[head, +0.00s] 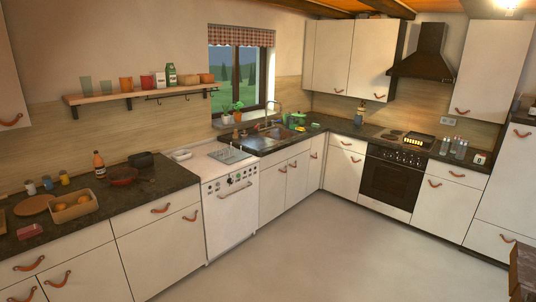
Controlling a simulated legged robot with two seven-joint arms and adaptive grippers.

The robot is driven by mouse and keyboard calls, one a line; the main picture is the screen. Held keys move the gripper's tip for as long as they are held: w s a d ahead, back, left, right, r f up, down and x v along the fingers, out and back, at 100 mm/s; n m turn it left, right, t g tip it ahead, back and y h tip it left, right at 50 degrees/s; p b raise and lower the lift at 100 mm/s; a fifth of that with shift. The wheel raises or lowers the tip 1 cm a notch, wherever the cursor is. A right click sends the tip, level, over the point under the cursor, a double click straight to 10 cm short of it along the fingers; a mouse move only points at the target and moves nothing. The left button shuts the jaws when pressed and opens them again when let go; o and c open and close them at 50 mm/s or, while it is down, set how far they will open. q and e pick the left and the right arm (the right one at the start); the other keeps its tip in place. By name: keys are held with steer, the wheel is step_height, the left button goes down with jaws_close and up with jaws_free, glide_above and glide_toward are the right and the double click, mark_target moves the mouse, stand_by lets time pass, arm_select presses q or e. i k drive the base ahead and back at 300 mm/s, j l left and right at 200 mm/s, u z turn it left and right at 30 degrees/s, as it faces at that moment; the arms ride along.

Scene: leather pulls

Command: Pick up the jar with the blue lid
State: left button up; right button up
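Three small jars stand in a row at the back of the left counter, near the wall. The right one (64,178) seems to have a blue top, but it is too small to be sure. The middle jar (47,183) and the left jar (30,187) look pale with darker tops. Neither of my grippers shows in the head view.
The dark left counter (150,187) also holds a round wooden board (33,205), a box of round orange items (73,208), a sauce bottle (99,164) and a pan (124,175). A shelf (140,93) hangs above. The floor (300,245) is clear.

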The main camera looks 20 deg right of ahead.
mark_target(463, 145)
steer(key=i+l+z, duration=0.3)
steer(key=i+z, duration=0.15)
steer(key=i+l+z, duration=0.1)
steer(key=i+z, duration=0.35)
steer(key=i, duration=0.15)
steer(key=i+j+z, duration=0.1)
steer(key=i+z, duration=0.35)
steer(key=i+j+z, duration=0.45)
steer(key=i, duration=0.2)
steer(key=i+l+z, duration=0.2)
steer(key=i, duration=0.55)
steer(key=i+z, duration=0.25)
steer(key=i, duration=0.5)
steer(key=i+j+z, duration=0.2)
steer(key=i, duration=0.55)
